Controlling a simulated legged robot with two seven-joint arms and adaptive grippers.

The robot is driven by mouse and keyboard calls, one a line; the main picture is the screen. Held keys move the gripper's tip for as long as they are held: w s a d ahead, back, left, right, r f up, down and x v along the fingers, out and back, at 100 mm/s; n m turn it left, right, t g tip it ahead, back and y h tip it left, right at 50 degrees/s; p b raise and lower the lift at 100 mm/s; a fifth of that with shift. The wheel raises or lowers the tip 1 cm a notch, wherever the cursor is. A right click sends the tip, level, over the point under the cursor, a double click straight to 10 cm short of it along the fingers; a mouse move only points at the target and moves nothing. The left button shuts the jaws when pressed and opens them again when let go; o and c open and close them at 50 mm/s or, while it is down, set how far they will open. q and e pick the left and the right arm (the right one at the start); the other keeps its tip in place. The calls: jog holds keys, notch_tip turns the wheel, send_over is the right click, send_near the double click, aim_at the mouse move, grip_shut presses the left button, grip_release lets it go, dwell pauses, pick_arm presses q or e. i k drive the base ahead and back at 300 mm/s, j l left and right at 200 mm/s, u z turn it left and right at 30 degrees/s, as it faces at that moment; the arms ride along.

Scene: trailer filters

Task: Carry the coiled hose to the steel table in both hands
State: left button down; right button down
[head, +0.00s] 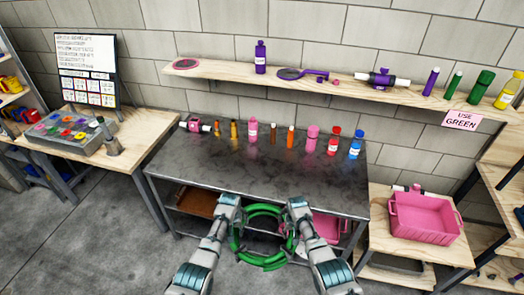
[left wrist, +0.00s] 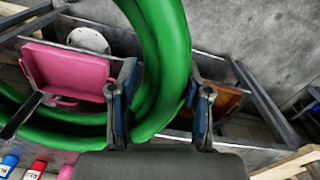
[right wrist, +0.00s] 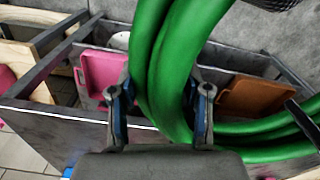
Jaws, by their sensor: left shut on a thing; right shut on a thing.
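The coiled green hose (head: 266,262) hangs between my two grippers in front of the steel table (head: 270,182). My left gripper (head: 233,208) is shut on the left side of the coil; the hose passes between its fingers in the left wrist view (left wrist: 158,100). My right gripper (head: 295,210) is shut on the right side; the hose also runs between its fingers in the right wrist view (right wrist: 165,85). The coil's top is near the table's front edge in the head view. The front half of the steel tabletop is bare.
Several bottles, including a blue one (head: 356,144) and a pink one (head: 253,132), line the back of the steel table. A brown tray (head: 195,202) is on its lower shelf. A pink bin (head: 425,216) stands on a wooden table to the right. A wall shelf (head: 225,73) runs above.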

aim_at(264, 172)
jog(key=i, duration=1.4)
